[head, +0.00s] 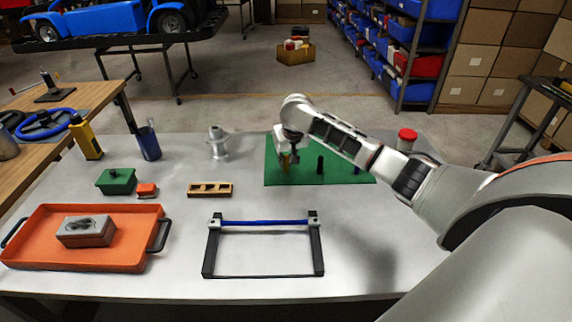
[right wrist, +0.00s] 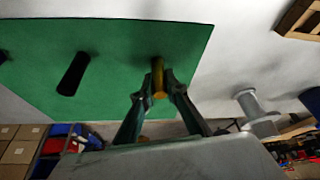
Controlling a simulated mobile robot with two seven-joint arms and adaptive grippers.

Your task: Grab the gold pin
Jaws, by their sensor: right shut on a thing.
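The gold pin (right wrist: 158,78) shows in the right wrist view between the two fingertips of my right gripper (right wrist: 157,88), which is shut on it. In the head view my right gripper (head: 287,160) reaches over the left part of the green mat (head: 340,173), pointing down. The gold pin (head: 285,164) shows there as a small yellow spot, partly hidden by the fingers. I cannot tell whether the pin touches the mat. Black pins (head: 320,165) stand on the mat to the right; one shows in the right wrist view (right wrist: 72,74). My left gripper is not in view.
An orange tray (head: 150,225) with a grey block (head: 87,232) lies at the left. A black frame with a blue bar (head: 264,223) stands front centre. A wooden block (head: 210,190), a silver spool (head: 217,146) and a green box (head: 116,182) are left of the mat.

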